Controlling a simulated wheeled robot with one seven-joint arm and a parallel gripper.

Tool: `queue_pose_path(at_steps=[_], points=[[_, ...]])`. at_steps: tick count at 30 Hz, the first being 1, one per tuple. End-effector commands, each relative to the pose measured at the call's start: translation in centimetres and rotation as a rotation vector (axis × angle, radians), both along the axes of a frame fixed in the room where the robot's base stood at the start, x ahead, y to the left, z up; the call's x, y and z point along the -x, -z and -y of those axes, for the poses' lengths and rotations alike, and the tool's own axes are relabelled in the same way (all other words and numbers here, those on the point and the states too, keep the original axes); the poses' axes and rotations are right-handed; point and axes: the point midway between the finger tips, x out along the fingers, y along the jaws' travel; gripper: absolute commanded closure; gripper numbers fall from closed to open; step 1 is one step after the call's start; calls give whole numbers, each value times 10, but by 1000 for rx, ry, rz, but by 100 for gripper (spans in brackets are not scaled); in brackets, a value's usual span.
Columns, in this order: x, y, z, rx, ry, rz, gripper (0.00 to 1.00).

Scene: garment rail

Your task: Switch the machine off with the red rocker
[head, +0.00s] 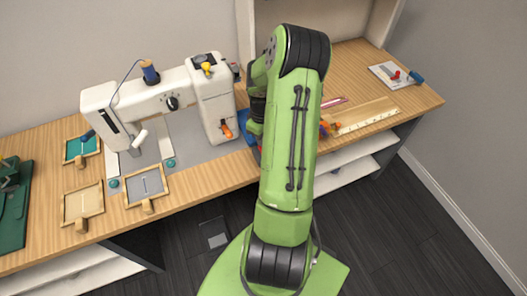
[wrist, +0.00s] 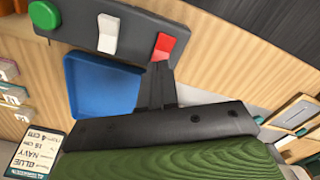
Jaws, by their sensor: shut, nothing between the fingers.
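The red rocker (wrist: 164,45) is on a dark grey switch panel (wrist: 75,28) in the wrist view. A white rocker (wrist: 108,33) and a round green button (wrist: 44,15) are left of it. My gripper (wrist: 161,68) is shut and empty, its tips just below the lower end of the red rocker. I cannot tell whether they touch it. The white sewing machine (head: 160,98) stands on the wooden table in the head view. There my arm hides the gripper and the switch panel.
A blue tray (wrist: 100,88) lies close left of my fingers. A printed card (wrist: 36,150) is at lower left. Small framed fabrics (head: 83,204) and a green case (head: 14,205) are on the table's left side. A ruler (head: 365,115) lies at right.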

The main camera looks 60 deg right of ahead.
Motion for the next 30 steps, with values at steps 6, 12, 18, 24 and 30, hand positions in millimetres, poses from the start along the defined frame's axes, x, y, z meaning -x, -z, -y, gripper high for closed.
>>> queue_pose_path(at_steps=[6,12,18,24,30], points=[[0,4,0,0,0,0,100],[0,7,0,0,0,0,100],[0,10,0,0,-1,0,100],[0,13,0,0,-1,0,100],[0,16,0,0,-1,0,100]])
